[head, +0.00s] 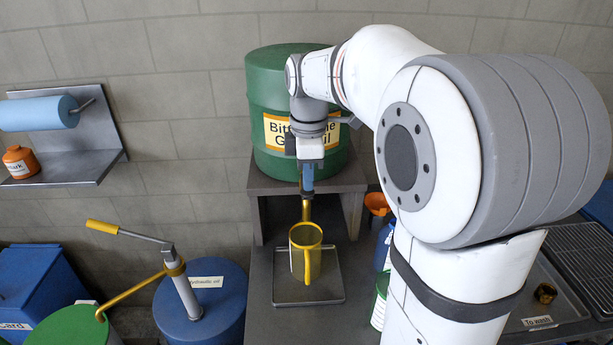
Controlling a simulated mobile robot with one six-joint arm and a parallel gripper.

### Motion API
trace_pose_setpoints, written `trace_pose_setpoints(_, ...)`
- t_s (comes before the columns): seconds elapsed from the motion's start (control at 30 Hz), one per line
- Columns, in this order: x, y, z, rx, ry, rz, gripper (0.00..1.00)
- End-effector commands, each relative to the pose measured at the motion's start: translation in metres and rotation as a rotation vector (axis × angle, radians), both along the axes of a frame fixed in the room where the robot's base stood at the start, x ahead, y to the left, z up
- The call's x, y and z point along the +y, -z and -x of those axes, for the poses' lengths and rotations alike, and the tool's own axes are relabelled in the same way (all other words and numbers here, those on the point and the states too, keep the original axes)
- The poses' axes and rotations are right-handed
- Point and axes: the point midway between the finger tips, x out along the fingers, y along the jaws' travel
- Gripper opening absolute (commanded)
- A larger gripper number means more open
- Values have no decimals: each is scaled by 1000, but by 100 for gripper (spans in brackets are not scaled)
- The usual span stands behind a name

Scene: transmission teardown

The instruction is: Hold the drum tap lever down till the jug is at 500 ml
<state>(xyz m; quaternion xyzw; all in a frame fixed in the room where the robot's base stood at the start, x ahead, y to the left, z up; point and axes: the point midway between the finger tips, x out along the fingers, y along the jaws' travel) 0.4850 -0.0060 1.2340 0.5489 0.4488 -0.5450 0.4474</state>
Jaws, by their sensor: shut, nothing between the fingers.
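The green drum (262,95) stands on a grey stand at the back, its label partly covered by my arm. A brass tap spout (306,211) comes out low at its front. The yellow jug (296,237) stands upright below the spout on a flat grey tray, its handle towards me. My gripper (307,188) points down, shut and empty, at the tap just above the spout. I cannot make out the lever apart from the fingers, nor whether they touch. The level in the jug and any flow cannot be read.
A blue drum (222,297) with a hand pump (185,285) stands to the left. An orange container (377,205) and a blue one (384,246) stand right of the jug, close to my arm. A shelf (84,166) is on the left wall.

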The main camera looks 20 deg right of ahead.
Motion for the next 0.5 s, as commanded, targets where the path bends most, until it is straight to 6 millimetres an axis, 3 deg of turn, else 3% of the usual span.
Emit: trace_pose_setpoints(0.5, 1, 9, 0, -7, -1, 1, 0)
